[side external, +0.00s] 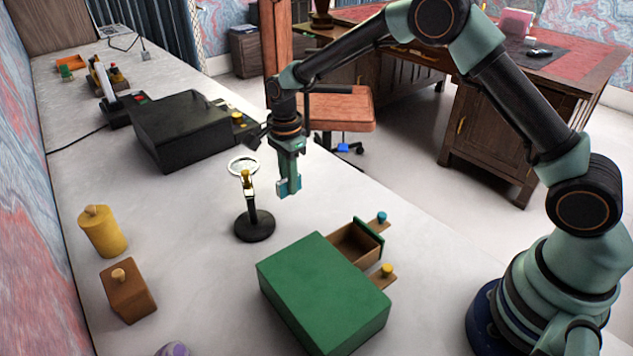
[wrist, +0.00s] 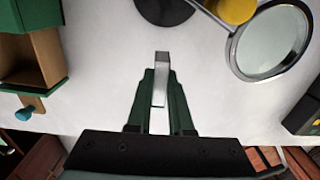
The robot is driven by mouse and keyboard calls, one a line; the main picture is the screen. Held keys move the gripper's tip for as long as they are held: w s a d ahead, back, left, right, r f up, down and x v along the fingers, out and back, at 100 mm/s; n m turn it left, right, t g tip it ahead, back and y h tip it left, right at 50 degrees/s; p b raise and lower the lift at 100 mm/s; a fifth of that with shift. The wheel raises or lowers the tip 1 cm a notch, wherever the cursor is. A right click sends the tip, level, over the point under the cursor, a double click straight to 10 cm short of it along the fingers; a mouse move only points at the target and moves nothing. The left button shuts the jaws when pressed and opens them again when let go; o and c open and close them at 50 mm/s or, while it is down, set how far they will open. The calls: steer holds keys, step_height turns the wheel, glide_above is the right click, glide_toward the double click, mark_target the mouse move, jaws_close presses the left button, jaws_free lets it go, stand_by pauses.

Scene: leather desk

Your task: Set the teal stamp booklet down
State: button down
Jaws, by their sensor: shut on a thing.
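My gripper (side external: 290,186) hangs pointing down above the white desk surface, right of the magnifier stand. The booklet appears to be held clear of the desk.
A magnifier (side external: 253,222) on a black base stands close left of my gripper. A green box (side external: 325,290) with an open drawer (side external: 357,242) is in front. A black machine (side external: 182,130) lies behind left. Yellow (side external: 103,232) and brown (side external: 127,292) knobbed blocks stand left.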

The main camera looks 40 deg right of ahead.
steer(key=shift+f, duration=2.1)
steer(key=c, duration=0.8)
jaws_free()
steer(key=shift+f, duration=0.1)
